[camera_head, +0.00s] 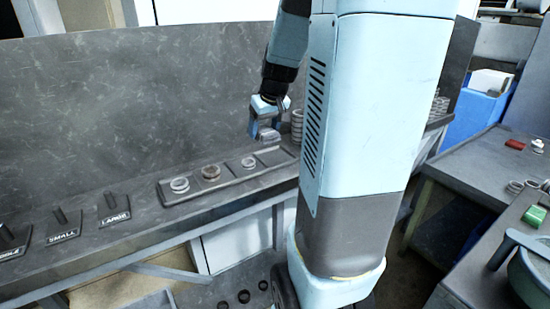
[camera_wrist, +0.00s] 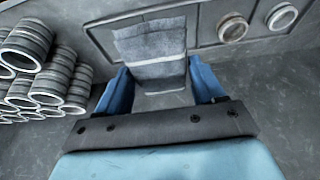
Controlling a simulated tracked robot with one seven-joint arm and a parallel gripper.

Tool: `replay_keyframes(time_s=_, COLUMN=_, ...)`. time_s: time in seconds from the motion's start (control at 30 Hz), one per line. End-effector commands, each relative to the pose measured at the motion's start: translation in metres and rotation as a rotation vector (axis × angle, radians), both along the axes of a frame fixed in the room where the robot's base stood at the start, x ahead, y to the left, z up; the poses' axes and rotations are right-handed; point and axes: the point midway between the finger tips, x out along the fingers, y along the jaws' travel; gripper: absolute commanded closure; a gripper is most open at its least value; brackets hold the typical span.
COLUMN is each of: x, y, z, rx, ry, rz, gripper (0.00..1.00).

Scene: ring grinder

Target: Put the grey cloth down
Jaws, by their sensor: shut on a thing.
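The grey cloth (camera_wrist: 152,48) is folded into a small pad and sits between the two blue fingers of my gripper (camera_wrist: 158,92) in the wrist view. My gripper is shut on it. In the head view my gripper (camera_head: 265,132) hangs above the back bench, near the right end of a tray with rings. The cloth (camera_head: 268,136) shows there only as a small grey patch at the fingertips. The bench surface (camera_wrist: 265,105) lies below the cloth in the wrist view; I cannot tell the exact gap.
A tray (camera_head: 168,199) holds several rings in a row. Stacked rings (camera_wrist: 40,65) stand left of my gripper in the wrist view. Posts on labelled bases (camera_head: 113,208) stand at the bench's left. A side table (camera_head: 470,170) is at right, with a blue bin (camera_head: 474,118) behind.

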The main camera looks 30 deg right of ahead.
Motion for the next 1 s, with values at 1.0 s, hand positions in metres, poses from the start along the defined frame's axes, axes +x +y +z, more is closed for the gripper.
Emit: replay_keyframes(time_s=1.0, x=-0.004, y=-0.063, z=-0.011, rx=-0.009, ry=-0.016, rz=0.009, gripper=0.6)
